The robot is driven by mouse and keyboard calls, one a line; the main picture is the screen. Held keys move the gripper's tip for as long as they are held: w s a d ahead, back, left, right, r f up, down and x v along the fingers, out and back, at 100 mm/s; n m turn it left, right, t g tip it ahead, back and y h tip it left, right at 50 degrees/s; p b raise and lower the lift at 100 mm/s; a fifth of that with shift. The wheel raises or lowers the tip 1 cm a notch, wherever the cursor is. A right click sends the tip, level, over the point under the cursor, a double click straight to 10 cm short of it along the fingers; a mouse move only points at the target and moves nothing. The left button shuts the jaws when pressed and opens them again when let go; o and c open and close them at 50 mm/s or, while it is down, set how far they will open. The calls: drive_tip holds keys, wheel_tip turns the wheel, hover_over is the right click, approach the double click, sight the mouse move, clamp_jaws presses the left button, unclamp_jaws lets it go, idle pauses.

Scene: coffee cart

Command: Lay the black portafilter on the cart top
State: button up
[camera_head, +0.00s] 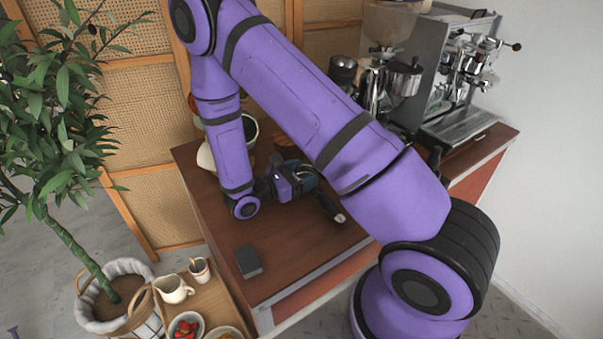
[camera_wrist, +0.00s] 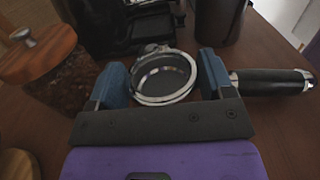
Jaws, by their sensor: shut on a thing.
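The black portafilter has a chrome ring (camera_wrist: 165,78) between the blue fingers of my gripper (camera_wrist: 164,84) in the wrist view. Its black handle (camera_wrist: 270,82) points right, past the right finger. In the head view the handle (camera_head: 330,208) shows beside my gripper (camera_head: 302,180), pointing toward the cart's front edge. My gripper is shut on the portafilter, low over the brown cart top (camera_head: 215,215). I cannot tell whether the portafilter touches the cart top. My arm hides part of the cart.
The espresso machine (camera_head: 455,80) and grinder (camera_head: 378,80) stand at the back right. A wooden-lidded jar (camera_wrist: 40,55) is left of my gripper in the wrist view. A dark box (camera_head: 248,262) lies at the front left. A side tray (camera_head: 208,300) holds a pitcher and bowls.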

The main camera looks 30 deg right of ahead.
drive_tip(key=shift+a+f, duration=0.15)
drive_tip(key=shift+f, duration=0.15)
idle(0.4)
drive_tip(key=o, duration=1.3)
drive_tip(key=a, duration=1)
drive_tip(key=shift+a, duration=0.4)
